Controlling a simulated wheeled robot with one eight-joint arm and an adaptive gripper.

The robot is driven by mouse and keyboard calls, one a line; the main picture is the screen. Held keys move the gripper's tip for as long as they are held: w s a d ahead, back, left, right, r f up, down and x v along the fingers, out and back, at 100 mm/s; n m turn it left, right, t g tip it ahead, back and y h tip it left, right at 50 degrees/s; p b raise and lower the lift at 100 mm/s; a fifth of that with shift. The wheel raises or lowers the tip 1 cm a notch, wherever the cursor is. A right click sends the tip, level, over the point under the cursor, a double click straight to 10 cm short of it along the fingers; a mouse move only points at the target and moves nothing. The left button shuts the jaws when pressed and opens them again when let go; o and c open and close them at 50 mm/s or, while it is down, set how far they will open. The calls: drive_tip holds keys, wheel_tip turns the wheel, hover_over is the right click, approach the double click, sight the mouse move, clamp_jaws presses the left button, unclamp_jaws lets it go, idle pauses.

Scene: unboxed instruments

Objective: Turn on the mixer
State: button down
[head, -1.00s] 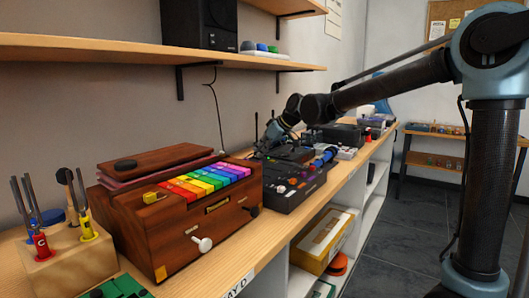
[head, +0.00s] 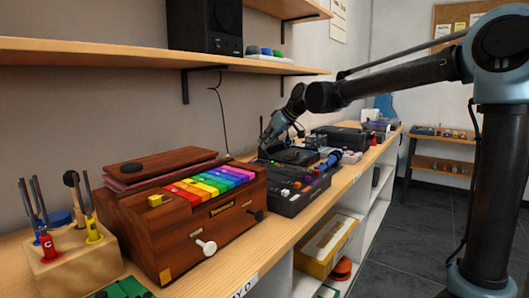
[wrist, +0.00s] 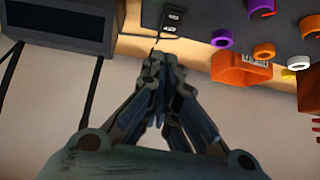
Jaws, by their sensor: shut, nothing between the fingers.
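The mixer (head: 303,190) is a black box with coloured knobs on the shelf, right of the rainbow-keyed wooden box. In the wrist view its dark panel (wrist: 220,15) fills the upper right, with purple, orange and white knobs. A small black switch (wrist: 173,18) shows near the panel's left edge. My gripper (wrist: 160,55) is shut and empty, its fingertips pointing at the panel edge just below the switch in the picture. In the head view my gripper (head: 265,145) is at the mixer's back left; contact cannot be told.
The wooden box with rainbow keys (head: 205,190) stands left of the mixer. A block with tuning forks (head: 80,262) is at the far left. A dark box (wrist: 60,22) shows at the wrist view's upper left. A wall shelf (head: 110,52) hangs above.

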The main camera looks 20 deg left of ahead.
drive_tip(key=d+f+v, duration=0.1)
drive_tip(key=v, duration=0.8)
drive_tip(key=shift+s, duration=0.25)
drive_tip(key=shift+d, duration=0.1)
drive_tip(key=d+f+m+t+h, duration=0.1)
drive_tip(key=d+f+m+h, duration=0.35)
drive_tip(key=d, duration=1.05)
drive_tip(key=d+f+m+t+y, duration=0.15)
drive_tip(key=d+f, duration=0.55)
drive_tip(key=d, duration=0.9)
drive_tip(key=s+d+f+m+g+h, duration=0.1)
drive_tip(key=s+d+f+m, duration=0.3)
drive_tip(key=s+d+f, duration=0.5)
drive_tip(key=s+d+f+m+g+h, duration=0.1)
drive_tip(key=s+d+f+m+h, duration=0.3)
drive_tip(key=s+d+f, duration=0.5)
drive_tip(key=d+f+m, duration=0.1)
drive_tip(key=d+f, duration=0.2)
drive_tip(key=d, duration=0.3)
drive_tip(key=shift+s+f+m+h, duration=0.25)
drive_tip(key=shift+f+m+h, duration=0.05)
